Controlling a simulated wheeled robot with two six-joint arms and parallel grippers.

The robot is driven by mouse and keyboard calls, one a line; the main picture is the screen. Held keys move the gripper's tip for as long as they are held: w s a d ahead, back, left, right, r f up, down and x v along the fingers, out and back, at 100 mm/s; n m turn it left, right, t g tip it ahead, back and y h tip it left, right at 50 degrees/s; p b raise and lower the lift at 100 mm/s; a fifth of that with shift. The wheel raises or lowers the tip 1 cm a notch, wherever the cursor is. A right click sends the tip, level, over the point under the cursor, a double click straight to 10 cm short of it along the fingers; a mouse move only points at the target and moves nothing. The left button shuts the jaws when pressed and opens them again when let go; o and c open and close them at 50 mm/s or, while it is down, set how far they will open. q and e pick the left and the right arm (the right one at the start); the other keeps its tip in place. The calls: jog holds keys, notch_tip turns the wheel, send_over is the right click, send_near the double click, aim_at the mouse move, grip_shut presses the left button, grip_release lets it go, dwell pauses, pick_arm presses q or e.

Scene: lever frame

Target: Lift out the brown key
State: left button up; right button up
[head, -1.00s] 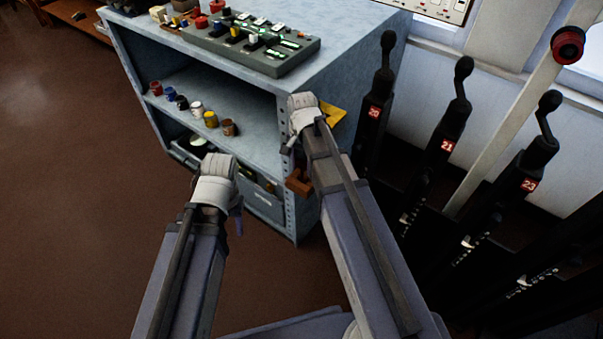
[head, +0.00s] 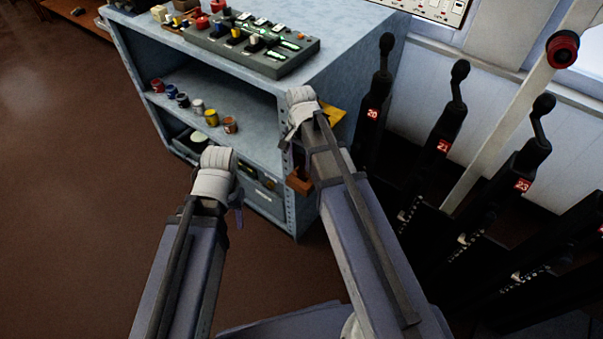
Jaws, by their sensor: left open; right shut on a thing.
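A brown piece (head: 299,182), which I take for the brown key, shows at the front corner post of the blue cabinet. My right gripper (head: 298,160) is at its upper end, shut on it. The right arm and its white wrist hide most of the fingers and the contact. I cannot tell whether the piece is clear of the cabinet. My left gripper (head: 238,216) is in front of the cabinet's lower part, apart from the brown piece. It is open, with its fingers mostly hidden behind the white wrist.
The blue cabinet (head: 262,196) holds several small coloured pots (head: 198,106) on its shelf and a grey switch panel (head: 265,62) on top. A yellow piece (head: 331,117) is beside the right wrist. Tall black levers (head: 372,115) stand close on the right. Floor is open at left.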

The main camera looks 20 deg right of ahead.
jog(key=a+r+p, duration=0.1)
jog(key=s+a+r+p, duration=0.1)
jog(key=r, duration=0.1)
jog(key=s+a+r+p, duration=0.1)
jog(key=shift+s+r+p, duration=0.2)
jog(key=shift+s+p, duration=0.05)
jog(key=shift+p, duration=0.15)
